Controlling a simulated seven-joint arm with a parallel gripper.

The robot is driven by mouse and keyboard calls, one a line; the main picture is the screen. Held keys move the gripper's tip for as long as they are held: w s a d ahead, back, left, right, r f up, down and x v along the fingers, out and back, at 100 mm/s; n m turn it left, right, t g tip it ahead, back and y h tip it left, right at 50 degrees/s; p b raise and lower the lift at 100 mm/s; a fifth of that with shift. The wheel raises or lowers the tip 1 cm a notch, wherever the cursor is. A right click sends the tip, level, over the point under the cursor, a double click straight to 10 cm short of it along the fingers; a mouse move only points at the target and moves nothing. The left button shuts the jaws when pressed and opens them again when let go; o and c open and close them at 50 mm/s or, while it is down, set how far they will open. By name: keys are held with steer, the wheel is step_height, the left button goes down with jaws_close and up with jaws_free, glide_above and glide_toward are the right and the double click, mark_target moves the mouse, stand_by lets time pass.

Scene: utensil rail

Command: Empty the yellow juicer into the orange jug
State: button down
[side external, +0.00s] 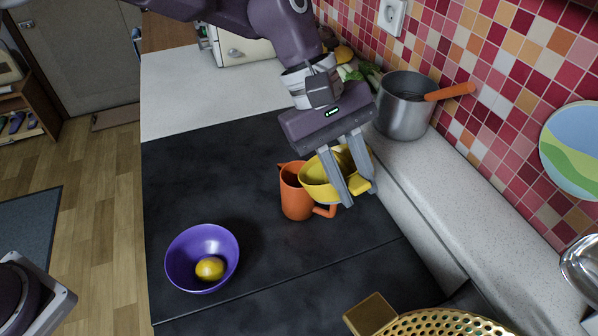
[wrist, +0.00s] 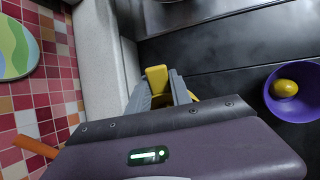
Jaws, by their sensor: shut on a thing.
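The yellow juicer (side external: 318,183) is a bowl-like piece with a tab handle (side external: 360,186), held in the air in the side view. My gripper (side external: 360,195) is shut on it at the handle side. The orange jug (side external: 295,194) stands upright on the dark worktop, just left of the juicer, its handle at the lower right. The juicer's left edge overlaps the jug's top in the picture; I cannot tell whether they touch. In the wrist view the juicer's yellow handle (wrist: 157,78) shows between the fingers, and the jug is hidden. The juicer's contents cannot be seen.
A purple bowl (side external: 185,262) with a lemon (side external: 210,268) sits at front left. A gold perforated colander (side external: 440,322) is at front right. The dark worktop between bowl and jug is clear.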

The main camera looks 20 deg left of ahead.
steer(key=shift+w+a+r+g+h, duration=0.15)
steer(key=shift+w+a+r+h, duration=0.1)
steer(key=shift+a+r+h, duration=0.45)
steer(key=shift+w+a+r+g+h, duration=0.2)
steer(key=shift+a+r+h, duration=0.25)
steer(key=shift+a, duration=0.4)
steer(key=shift+w+a+r+h, duration=0.15)
steer(key=shift+a+r+h, duration=0.4)
steer(key=shift+h, duration=0.2)
steer(key=shift+d+r, duration=0.1)
steer(key=shift+d, duration=0.15)
steer(key=s+d+f+t+y, duration=0.2)
steer(key=s+d+f+y, duration=0.1)
steer(key=d+f+y, duration=0.6)
steer(key=shift+d+f+y, duration=0.35)
steer(key=shift+d+y, duration=0.05)
steer(key=shift+d, duration=0.2)
